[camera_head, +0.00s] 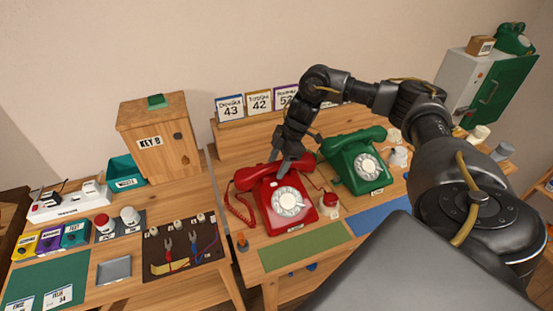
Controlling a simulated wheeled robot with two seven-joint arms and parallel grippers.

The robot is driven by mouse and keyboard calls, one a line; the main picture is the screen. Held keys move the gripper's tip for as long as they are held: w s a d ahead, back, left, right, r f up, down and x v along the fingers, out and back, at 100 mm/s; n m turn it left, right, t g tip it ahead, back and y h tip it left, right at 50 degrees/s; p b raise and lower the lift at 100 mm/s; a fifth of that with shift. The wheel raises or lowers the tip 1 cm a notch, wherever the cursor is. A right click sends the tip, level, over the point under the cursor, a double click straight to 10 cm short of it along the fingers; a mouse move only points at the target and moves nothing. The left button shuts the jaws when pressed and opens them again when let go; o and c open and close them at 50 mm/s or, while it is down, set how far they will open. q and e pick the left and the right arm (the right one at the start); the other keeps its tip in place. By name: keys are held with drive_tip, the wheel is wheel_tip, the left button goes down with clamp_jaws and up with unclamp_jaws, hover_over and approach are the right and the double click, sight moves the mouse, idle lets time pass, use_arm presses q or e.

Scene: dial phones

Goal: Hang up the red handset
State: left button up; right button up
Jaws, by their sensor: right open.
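The red dial phone (289,205) stands on the wooden table at the middle of the view. Its red handset (250,178) lies across the top of the phone, and its coiled cord hangs down at the left. I cannot tell whether the handset is fully seated in the cradle. My right gripper (284,167) reaches down from above at the middle of the handset and hides part of it. Its jaws are open, and I cannot tell whether they touch the handset. My left gripper is not in view.
A green dial phone (355,163) stands close on the right, beside my right arm. A green mat (301,247) and a blue mat (379,216) lie in front. A wooden key box (158,136) stands at left.

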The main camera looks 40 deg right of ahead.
drive_tip(key=v, duration=0.8)
drive_tip(key=shift+r, duration=0.15)
drive_tip(key=shift+s+d+r, duration=0.1)
drive_tip(key=shift+d+r, duration=0.1)
drive_tip(key=shift+r, duration=0.3)
drive_tip(key=shift+a+f, duration=0.1)
